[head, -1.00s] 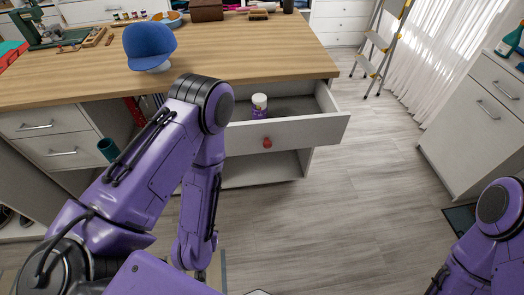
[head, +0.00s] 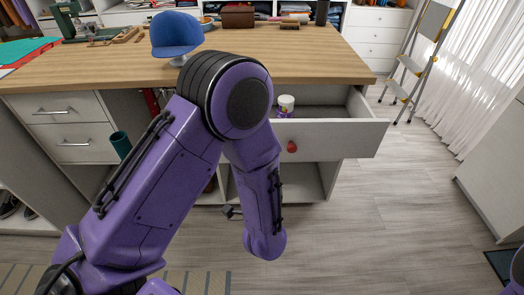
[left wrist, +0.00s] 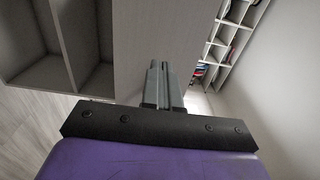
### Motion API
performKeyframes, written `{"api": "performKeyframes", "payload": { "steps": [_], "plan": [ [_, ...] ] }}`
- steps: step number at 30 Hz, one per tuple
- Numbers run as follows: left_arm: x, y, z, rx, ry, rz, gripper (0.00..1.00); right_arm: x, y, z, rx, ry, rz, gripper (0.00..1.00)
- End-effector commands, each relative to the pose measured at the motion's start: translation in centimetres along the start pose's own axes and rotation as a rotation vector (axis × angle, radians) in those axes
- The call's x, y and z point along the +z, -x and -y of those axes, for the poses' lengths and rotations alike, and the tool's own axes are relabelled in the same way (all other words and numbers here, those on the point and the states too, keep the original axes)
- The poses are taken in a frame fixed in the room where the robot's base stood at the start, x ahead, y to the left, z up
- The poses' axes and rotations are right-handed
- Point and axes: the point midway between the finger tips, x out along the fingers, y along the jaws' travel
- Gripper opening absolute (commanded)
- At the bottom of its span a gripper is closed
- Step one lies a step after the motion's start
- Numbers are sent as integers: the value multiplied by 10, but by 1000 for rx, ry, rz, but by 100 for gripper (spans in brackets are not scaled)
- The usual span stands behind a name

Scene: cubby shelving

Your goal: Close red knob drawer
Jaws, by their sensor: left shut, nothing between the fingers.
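The drawer (head: 335,141) with the red knob (head: 291,147) is pulled out from under the right end of the wooden-topped workbench. A small white and purple bottle (head: 286,103) stands inside it. My left arm covers the left part of the drawer front. My left gripper shows in the left wrist view (left wrist: 158,82), with its fingers together and nothing between them. In the head view it is mostly hidden by the forearm, below the drawer and left of the knob. I cannot tell that it touches anything. My right gripper is out of view.
A blue cap (head: 176,34) sits on the workbench top (head: 315,55). An open shelf (head: 315,180) lies below the drawer. Closed drawers (head: 68,125) are at the left. A stepladder (head: 415,65) stands at the back right. The floor right of the drawer is clear.

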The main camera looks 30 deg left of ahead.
Motion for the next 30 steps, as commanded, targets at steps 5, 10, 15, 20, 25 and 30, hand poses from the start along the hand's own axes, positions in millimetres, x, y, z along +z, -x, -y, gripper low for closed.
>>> {"api": "performKeyframes", "payload": {
  "steps": [5, 10, 15, 20, 25, 30],
  "plan": [
    [1, -39, 0, 1, 4, 5, 0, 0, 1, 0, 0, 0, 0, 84],
    [1, -66, -1, 2, 2, 3, 0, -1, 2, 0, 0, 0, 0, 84],
    [1, -78, 0, 1, 0, 1, 0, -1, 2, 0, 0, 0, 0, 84],
    [0, -79, 0, 1, -1, -1, 0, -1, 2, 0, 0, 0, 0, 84],
    [0, -79, 0, 1, 0, -1, 0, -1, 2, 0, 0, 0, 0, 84],
    [0, -86, 0, 0, 1, -1, 0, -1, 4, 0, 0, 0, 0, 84]
  ]
}}
